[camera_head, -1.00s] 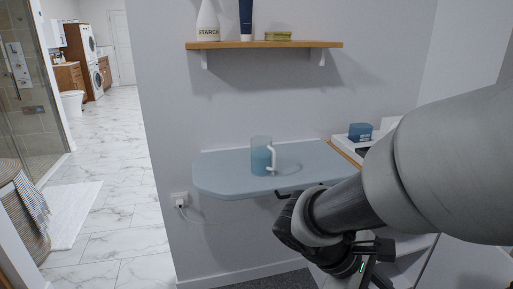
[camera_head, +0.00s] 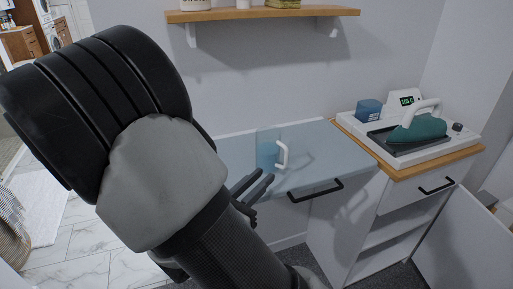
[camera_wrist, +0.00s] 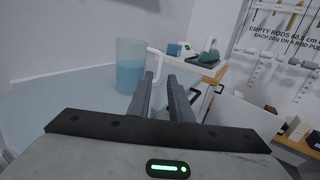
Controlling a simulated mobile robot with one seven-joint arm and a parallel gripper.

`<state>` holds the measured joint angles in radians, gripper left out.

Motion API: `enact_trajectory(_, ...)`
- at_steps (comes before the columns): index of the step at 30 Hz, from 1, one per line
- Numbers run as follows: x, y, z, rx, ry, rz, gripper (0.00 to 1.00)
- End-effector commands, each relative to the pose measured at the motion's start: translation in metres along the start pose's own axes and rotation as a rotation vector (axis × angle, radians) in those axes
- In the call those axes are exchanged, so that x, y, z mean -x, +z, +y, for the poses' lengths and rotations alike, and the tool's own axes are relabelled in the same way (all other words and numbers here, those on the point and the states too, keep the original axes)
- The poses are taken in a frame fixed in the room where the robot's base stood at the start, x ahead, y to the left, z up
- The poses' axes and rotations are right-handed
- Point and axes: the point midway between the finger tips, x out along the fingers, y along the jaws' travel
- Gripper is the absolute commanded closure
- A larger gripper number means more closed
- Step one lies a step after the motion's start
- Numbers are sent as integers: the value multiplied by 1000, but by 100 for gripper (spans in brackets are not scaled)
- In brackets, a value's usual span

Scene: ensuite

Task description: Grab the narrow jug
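The narrow jug (camera_head: 267,150) is a translucent blue cylinder with a white handle on its right side. In the head view my gripper (camera_head: 256,186) is just below and in front of the jug, partly hidden by my arm.
A steam iron (camera_head: 418,128) rests on a white station on the wooden counter at right, beside a blue container (camera_head: 368,110). A drawer handle (camera_head: 316,191) juts out below the board. A wooden shelf (camera_head: 265,13) hangs on the wall above.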

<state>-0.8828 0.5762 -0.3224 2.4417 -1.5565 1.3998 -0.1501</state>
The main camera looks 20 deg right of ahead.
Motion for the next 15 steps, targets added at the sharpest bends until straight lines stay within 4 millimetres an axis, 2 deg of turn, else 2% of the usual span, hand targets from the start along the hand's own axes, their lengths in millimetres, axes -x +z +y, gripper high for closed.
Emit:
enact_trajectory(9, -70, -2, -3, -3, -10, 0, 81)
enact_trajectory(15, -103, -2, -2, -3, -7, 2, 81)
